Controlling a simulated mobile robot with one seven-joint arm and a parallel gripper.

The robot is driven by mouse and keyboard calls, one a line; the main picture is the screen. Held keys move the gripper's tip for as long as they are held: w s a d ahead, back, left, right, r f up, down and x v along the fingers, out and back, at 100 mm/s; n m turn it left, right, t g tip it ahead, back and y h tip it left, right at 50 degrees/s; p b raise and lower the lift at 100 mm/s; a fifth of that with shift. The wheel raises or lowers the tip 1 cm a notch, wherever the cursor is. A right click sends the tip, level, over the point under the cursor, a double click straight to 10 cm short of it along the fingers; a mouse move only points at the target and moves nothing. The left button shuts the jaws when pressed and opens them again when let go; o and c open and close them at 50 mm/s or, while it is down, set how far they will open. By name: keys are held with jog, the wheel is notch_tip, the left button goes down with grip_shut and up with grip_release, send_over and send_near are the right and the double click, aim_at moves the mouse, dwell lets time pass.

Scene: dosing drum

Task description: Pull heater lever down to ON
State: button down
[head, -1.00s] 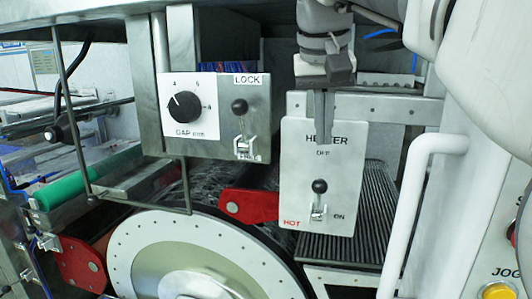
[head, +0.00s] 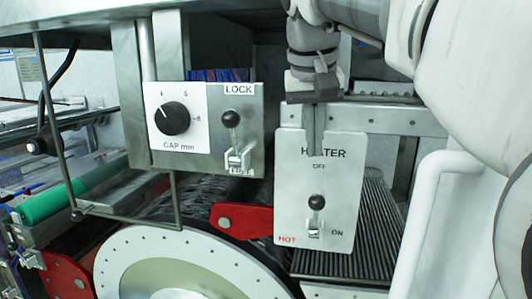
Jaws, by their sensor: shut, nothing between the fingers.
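The heater panel (head: 342,190) is a pale plate marked HEATER, OFF, ON and HOT. Its lever (head: 316,202) has a black ball knob on a short metal stem and base. The knob stands up above the base, between the OFF and ON labels. My gripper (head: 315,154) points down in front of the panel's upper part, its fingers together and empty. The fingertips cover part of the word HEATER and are above the knob, apart from it in the picture. I cannot tell the gap between fingers and panel.
A lock box (head: 208,125) with a gap dial (head: 173,117) and a second black-knobbed lever (head: 231,119) is to the left. A red bracket (head: 240,220) and a large drum (head: 185,265) are below. A white rail (head: 425,215) stands right of the panel.

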aim_at(316, 180)
jog(key=x, duration=0.8)
jog(key=shift+f, duration=0.25)
jog(key=shift+d+f+b, duration=0.1)
jog(key=shift+b, duration=0.45)
jog(key=shift+s+a+t+b, duration=0.25)
jog(key=shift+s+t+b, duration=0.05)
jog(key=shift+b, duration=0.1)
jog(key=shift+d, duration=0.1)
